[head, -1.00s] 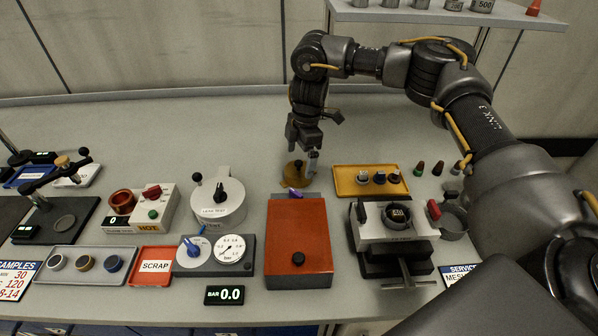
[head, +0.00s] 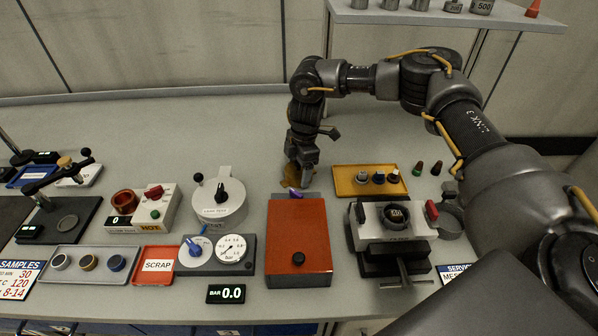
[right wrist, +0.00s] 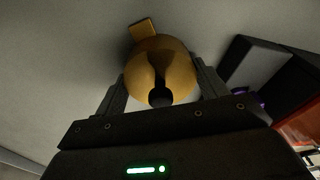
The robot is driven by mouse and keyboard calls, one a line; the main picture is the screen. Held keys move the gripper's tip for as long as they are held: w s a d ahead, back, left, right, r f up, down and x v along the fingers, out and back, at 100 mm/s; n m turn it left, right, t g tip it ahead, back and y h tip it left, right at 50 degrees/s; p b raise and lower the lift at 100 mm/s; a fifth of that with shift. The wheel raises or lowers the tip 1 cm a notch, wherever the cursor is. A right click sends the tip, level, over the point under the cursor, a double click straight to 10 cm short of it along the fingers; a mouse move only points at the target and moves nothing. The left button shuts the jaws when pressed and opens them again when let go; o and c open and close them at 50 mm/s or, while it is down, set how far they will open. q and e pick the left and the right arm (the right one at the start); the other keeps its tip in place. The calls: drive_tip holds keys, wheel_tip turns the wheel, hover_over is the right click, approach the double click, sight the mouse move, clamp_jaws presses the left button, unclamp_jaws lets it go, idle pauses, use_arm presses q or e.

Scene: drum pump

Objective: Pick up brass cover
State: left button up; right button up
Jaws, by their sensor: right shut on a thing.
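The brass cover (head: 297,175) stands on the bench behind the red box, mostly hidden in the head view by my right gripper (head: 303,170). In the right wrist view the brass cover (right wrist: 165,62) is a rounded golden piece with a dark knob and a small flat tab at its far side. It sits between the two fingers of my right gripper (right wrist: 160,88), which is shut on it. The cover appears to be still on or very near the bench; I cannot tell whether it is clear of it. My left gripper is not in view.
The red box (head: 298,240) stands just in front of the cover. A yellow tray (head: 350,187) with small parts lies to the right, and a vise (head: 395,235) in front of it. A white round leak tester (head: 218,200) is at left. The bench behind is clear.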

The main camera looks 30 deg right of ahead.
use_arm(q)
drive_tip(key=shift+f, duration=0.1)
use_arm(e)
drive_tip(key=shift+r, duration=0.15)
drive_tip(key=shift+c, duration=0.3)
drive_tip(key=shift+r, duration=0.2)
wheel_tip(320, 180, up, 2)
drive_tip(key=shift+w+r+b, duration=0.1)
drive_tip(key=shift+r+b, duration=0.1)
drive_tip(key=shift+b, duration=0.55)
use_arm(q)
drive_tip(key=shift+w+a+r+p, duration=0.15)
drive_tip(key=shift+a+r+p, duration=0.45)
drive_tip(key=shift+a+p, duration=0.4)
use_arm(e)
drive_tip(key=s+a+r, duration=0.3)
drive_tip(key=s+r, duration=1)
drive_tip(key=s, duration=0.1)
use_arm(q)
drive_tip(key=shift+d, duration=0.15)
